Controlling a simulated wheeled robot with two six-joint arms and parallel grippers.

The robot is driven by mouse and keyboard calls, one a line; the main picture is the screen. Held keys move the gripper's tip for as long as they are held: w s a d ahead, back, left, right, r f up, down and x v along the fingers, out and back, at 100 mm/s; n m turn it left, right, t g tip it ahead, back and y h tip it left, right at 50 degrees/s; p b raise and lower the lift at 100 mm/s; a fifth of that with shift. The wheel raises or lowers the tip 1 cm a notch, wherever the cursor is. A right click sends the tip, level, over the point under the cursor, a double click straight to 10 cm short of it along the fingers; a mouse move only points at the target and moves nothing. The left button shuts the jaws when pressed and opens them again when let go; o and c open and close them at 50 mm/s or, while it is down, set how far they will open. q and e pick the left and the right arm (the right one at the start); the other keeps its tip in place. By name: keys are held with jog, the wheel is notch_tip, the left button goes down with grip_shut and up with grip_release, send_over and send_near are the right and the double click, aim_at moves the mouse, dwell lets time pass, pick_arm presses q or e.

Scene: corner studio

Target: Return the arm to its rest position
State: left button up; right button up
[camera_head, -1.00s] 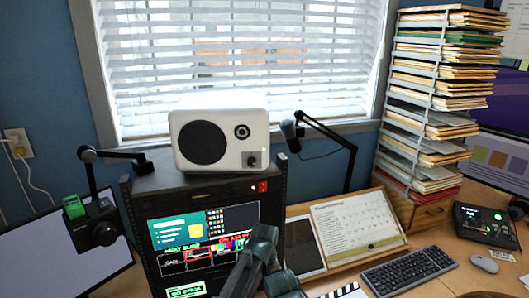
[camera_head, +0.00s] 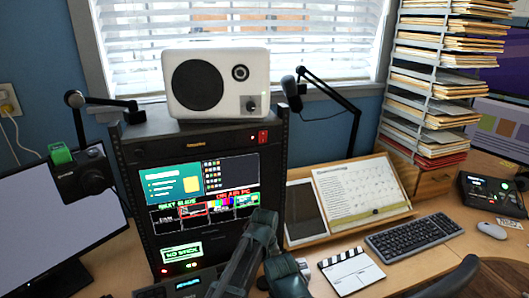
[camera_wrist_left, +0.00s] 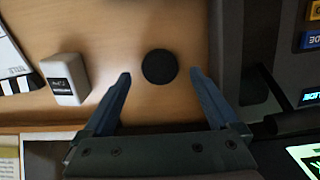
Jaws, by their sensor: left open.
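My left arm (camera_head: 247,250) rises from the bottom of the head view and bends down in front of the equipment rack. In the left wrist view, my left gripper (camera_wrist_left: 159,74) is open with its two fingers well apart. A black round disc (camera_wrist_left: 159,66) on the wooden desk appears between the fingertips, with clear gaps on both sides. I cannot tell the height of the fingers above the desk. No object is held. My right gripper is in neither view.
The rack (camera_head: 205,140) with lit screens carries a white speaker (camera_head: 217,82). A small white box (camera_wrist_left: 65,80) and a clapperboard (camera_head: 351,270) lie nearby. A keyboard (camera_head: 411,237), calendar board (camera_head: 360,190) and file stack (camera_head: 430,90) stand to the right. A camera on a boom (camera_head: 85,178) hangs left.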

pick_arm(q)
jog(key=shift+f+b, duration=0.4)
jog(key=shift+f, duration=0.4)
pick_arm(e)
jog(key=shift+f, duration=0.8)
pick_arm(q)
jog(key=shift+r, duration=0.2)
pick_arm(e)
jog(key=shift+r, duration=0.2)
pick_arm(q)
notch_tip(320, 180, up, 13)
jog(key=p, duration=1.4)
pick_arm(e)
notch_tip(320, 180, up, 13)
pick_arm(q)
notch_tip(320, 180, down, 14)
jog(key=b, duration=1.5)
jog(key=shift+f, duration=0.15)
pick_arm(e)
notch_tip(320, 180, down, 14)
pick_arm(q)
notch_tip(320, 180, up, 7)
jog(key=p, duration=0.7)
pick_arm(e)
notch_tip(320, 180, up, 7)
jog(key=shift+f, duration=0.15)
